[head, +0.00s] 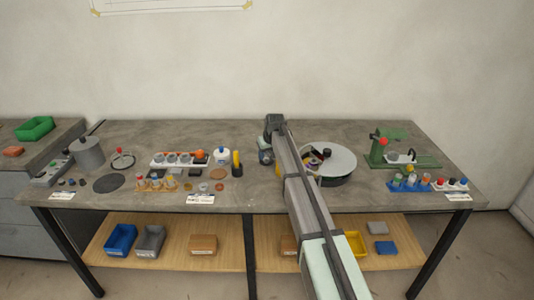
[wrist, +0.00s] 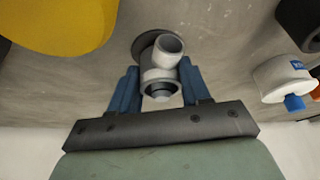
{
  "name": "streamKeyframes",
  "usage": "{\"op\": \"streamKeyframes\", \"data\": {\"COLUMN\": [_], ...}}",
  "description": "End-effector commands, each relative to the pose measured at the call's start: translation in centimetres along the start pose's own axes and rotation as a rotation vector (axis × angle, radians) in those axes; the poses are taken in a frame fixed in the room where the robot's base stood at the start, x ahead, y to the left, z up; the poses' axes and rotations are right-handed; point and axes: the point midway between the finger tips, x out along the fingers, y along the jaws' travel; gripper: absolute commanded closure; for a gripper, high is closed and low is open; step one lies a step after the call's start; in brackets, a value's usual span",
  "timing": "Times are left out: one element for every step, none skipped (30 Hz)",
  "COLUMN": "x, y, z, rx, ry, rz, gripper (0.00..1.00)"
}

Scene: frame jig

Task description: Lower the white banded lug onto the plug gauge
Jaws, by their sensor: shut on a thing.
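In the wrist view, my gripper (wrist: 161,88) has its two blue fingers closed on the white banded lug (wrist: 160,76), a pale piece with a round collar and a dark opening facing the camera. A pale round tube end (wrist: 170,46) shows just beyond the collar; I cannot tell whether it belongs to the lug or to the plug gauge. A dark round disc (wrist: 143,44) lies behind it on the bench, partly hidden, and may be the gauge's base. I cannot tell whether lug and gauge touch. In the head view, my arm hides most of this spot.
A white bottle with a blue cap (wrist: 284,80) stands to the right in the wrist view. A large yellow thing (wrist: 62,22) is close at upper left. In the head view, a round turntable (head: 333,160) stands right of my arm, and a yellow-and-black cylinder (head: 237,165) to its left.

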Motion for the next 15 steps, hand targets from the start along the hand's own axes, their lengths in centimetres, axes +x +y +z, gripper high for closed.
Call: {"op": "streamKeyframes", "data": {"x": [0.13,0.20,0.29,0.35,0.40,0.45,0.47,0.48,0.48,0.48,0.48,0.48,0.47,0.47,0.47], "y": [0.00,0.00,0.00,0.00,0.00,0.00,0.00,0.00,0.00,0.00,0.00,0.00,0.00,0.00,0.00], "z": [0.06,0.09,0.13,0.16,0.19,0.20,0.21,0.21,0.21,0.21,0.21,0.21,0.21,0.21,0.20], "rx": [0.000,0.000,0.000,0.000,0.000,0.000,0.000,0.000,0.000,0.000,0.000,0.000,0.000,0.000,0.000], "ry": [0.000,0.000,0.000,0.000,0.000,0.000,0.000,0.000,0.000,0.000,0.000,0.000,0.000,0.000,0.000], "rz": [0.000,0.000,0.000,0.000,0.000,0.000,0.000,0.000,0.000,0.000,0.000,0.000,0.000,0.000,0.000], "gripper": [0.84,0.84,0.84,0.84,0.84,0.84,0.84,0.84,0.84,0.84,0.84,0.84,0.84,0.84,0.50]}}
